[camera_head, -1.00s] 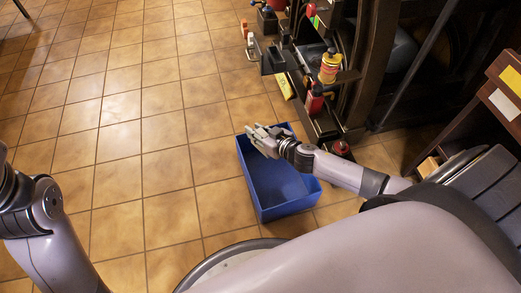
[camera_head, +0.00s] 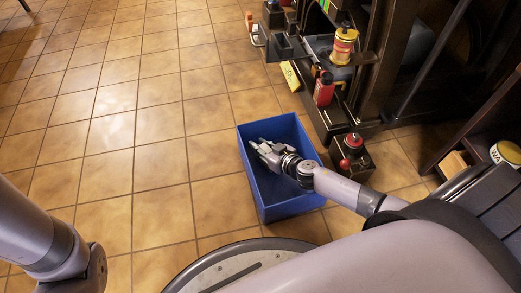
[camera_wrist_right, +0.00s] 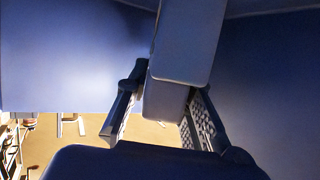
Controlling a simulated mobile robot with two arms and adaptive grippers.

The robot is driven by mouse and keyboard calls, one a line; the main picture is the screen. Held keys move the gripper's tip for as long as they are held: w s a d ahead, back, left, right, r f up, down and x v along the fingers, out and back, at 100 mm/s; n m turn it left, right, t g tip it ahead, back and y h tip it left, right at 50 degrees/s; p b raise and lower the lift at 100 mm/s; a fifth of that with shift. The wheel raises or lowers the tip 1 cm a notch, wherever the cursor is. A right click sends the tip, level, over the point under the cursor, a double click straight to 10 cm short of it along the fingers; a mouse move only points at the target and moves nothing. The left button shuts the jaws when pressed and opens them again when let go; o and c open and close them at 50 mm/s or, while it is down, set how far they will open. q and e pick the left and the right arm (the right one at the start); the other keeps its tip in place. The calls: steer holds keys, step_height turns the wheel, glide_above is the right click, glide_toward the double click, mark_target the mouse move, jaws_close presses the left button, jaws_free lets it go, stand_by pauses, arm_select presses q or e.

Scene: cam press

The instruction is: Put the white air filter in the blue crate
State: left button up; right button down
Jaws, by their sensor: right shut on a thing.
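The blue crate (camera_head: 290,210) stands on the tiled floor, right of the middle in the head view. My right gripper (camera_head: 262,148) is over the crate's inside, near its far left part. In the right wrist view my right gripper (camera_wrist_right: 160,112) is shut on a pale, box-shaped piece, the white air filter (camera_wrist_right: 188,42), which looks bluish in the shade. Blue crate walls (camera_wrist_right: 65,55) rise around it there. Whether the filter touches the crate's bottom cannot be told.
A dark box with a red knob (camera_head: 352,142) is close to the crate's right side. The floor left is clear.

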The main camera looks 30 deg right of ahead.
steer(key=shift+f, duration=0.15)
steer(key=c, duration=1.4)
jaws_free()
